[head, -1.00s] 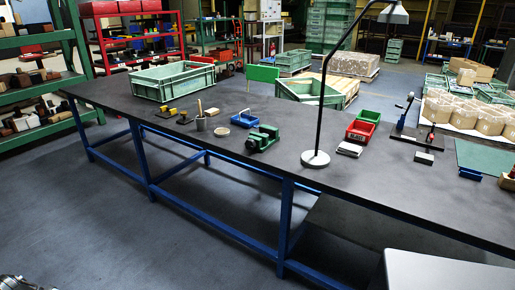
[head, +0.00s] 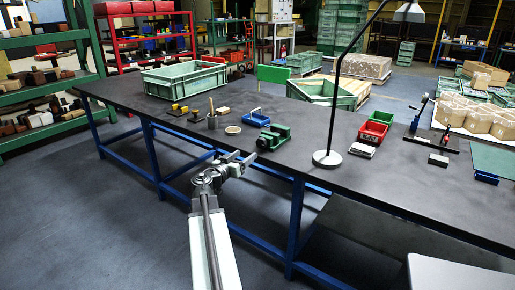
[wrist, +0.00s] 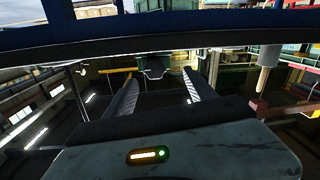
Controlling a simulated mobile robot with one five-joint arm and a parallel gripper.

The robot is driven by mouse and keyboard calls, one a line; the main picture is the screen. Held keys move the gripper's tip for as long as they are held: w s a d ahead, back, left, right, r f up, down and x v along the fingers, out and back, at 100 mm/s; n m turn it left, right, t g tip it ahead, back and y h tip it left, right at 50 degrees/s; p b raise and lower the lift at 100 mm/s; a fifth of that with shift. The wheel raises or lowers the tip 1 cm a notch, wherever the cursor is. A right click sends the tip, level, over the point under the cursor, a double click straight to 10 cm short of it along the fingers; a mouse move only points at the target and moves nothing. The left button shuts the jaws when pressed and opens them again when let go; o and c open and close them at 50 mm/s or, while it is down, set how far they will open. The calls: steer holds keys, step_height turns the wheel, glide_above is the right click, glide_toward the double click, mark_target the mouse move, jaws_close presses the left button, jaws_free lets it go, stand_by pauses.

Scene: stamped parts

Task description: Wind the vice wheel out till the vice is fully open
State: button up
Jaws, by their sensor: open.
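The green vice (head: 275,136) stands on the dark bench top near its front edge, in the middle of the head view. Its wheel is too small to make out there. My gripper (head: 242,158) is in front of the vice, to its lower left, with a small apparent gap between them. In the wrist view, which looks upside down, the two fingers (wrist: 162,86) are spread with nothing between them. A dark rounded shape (wrist: 154,68) shows beyond the fingertips, probably part of the vice; I cannot tell whether it is the wheel.
The bench (head: 120,95) has a blue frame.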

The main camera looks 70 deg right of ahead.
mark_target(260, 143)
steer(key=s+d, duration=0.1)
steer(key=d, duration=0.2)
steer(key=s+d, duration=0.1)
steer(key=d, duration=0.2)
steer(key=s+d+r, duration=0.1)
steer(key=d, duration=0.2)
steer(key=shift+a, duration=0.15)
steer(key=c, duration=1.4)
